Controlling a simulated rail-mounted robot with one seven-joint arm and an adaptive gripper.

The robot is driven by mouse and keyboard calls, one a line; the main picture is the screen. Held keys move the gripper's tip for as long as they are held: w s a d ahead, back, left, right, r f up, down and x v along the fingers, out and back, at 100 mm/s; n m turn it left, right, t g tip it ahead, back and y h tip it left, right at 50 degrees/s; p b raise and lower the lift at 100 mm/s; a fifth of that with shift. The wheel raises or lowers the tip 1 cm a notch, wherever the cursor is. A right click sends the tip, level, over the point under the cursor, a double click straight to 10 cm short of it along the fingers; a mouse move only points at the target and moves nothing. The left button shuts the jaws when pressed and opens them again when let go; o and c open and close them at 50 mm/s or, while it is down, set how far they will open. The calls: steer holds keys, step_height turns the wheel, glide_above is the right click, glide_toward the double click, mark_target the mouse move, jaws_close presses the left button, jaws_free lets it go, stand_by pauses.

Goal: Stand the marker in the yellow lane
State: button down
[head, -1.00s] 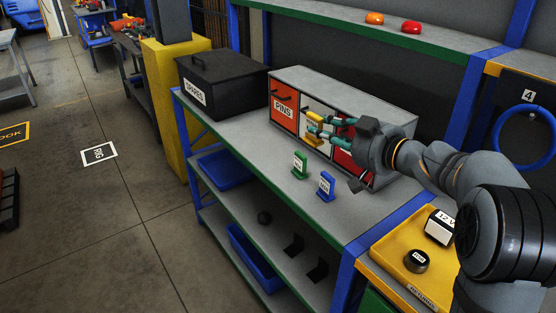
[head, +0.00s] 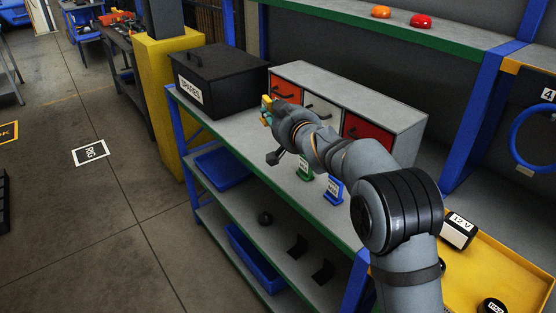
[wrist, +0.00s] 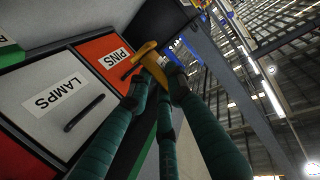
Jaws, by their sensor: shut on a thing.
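My gripper (head: 267,114) is shut on a yellow marker (head: 267,102) and holds it above the shelf top, at the left end of the drawer unit. In the wrist view, the green fingers (wrist: 158,88) close around the lower part of the yellow marker (wrist: 145,51), which looks tilted there. Its label is not readable now. I cannot make out a yellow lane in these frames.
A black SPARES box (head: 222,75) stands left of my gripper. A yellow tray (head: 512,262) is at right. Shelf top at front left looks clear.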

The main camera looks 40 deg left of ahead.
steer(key=w+d+f+m+t, duration=0.1)
steer(key=w+d+f, duration=0.1)
steer(key=w+f, duration=0.1)
steer(key=shift+w+f+h, duration=0.25)
steer(key=shift+f+h, duration=0.05)
steer(key=shift+f, duration=0.4)
steer(key=shift+s, duration=0.15)
step_height(320, 180, down, 10)
steer(key=shift+r, duration=0.2)
steer(key=shift+f, duration=0.25)
steer(key=c, duration=1.6)
jaws_free()
steer(key=shift+c, duration=0.2)
steer(key=shift+o, duration=0.3)
steer(key=shift+r+p, duration=0.25)
steer(key=shift+p, duration=0.4)
